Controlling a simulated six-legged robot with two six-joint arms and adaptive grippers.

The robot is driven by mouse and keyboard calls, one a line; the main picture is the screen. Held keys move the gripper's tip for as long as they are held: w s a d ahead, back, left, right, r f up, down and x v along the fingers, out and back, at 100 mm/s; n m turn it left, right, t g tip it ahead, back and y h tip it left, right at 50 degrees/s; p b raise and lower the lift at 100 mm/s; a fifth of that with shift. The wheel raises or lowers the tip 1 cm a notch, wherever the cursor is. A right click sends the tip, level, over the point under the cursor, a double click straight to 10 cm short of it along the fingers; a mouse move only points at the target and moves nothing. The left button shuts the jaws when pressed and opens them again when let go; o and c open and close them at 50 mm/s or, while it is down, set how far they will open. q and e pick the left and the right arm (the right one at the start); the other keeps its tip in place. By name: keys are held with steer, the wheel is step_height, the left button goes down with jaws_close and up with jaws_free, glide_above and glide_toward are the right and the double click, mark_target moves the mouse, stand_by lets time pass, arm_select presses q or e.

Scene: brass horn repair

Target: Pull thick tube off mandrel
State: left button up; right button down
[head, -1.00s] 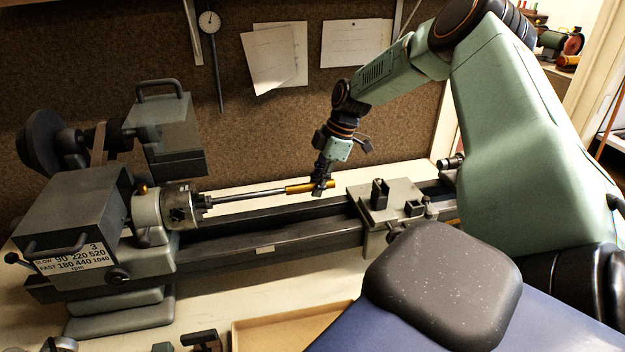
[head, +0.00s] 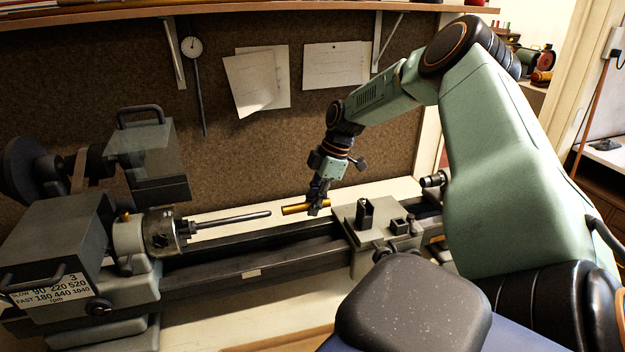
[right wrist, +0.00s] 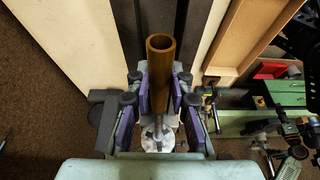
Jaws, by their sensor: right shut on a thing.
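The thick tube (head: 294,209) is a short brass tube, held roughly level above the lathe bed. My right gripper (head: 318,203) is shut on it near its right end. In the right wrist view the tube (right wrist: 160,62) stands between the purple-padded fingers of my right gripper (right wrist: 160,98), its open, hollow end showing. The mandrel (head: 232,218) is a grey steel rod that sticks out to the right from the lathe chuck (head: 165,232). Its rounded tip is bare, with a small gap between it and the tube's left end. My left gripper is not in view.
The lathe headstock (head: 57,240) stands at the left. The carriage (head: 375,232) with its tool post sits on the bed just right of and below the tube. The tailstock quill (head: 434,180) is further right. A pinboard wall (head: 270,140) stands behind.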

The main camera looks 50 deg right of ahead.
steer(key=s+a+r, duration=0.2)
steer(key=s+r, duration=0.2)
steer(key=r, duration=0.1)
steer(key=shift+s+a, duration=0.2)
steer(key=shift+a, duration=0.1)
stand_by(0.5)
steer(key=shift+w+r, duration=0.1)
steer(key=shift+w, duration=0.05)
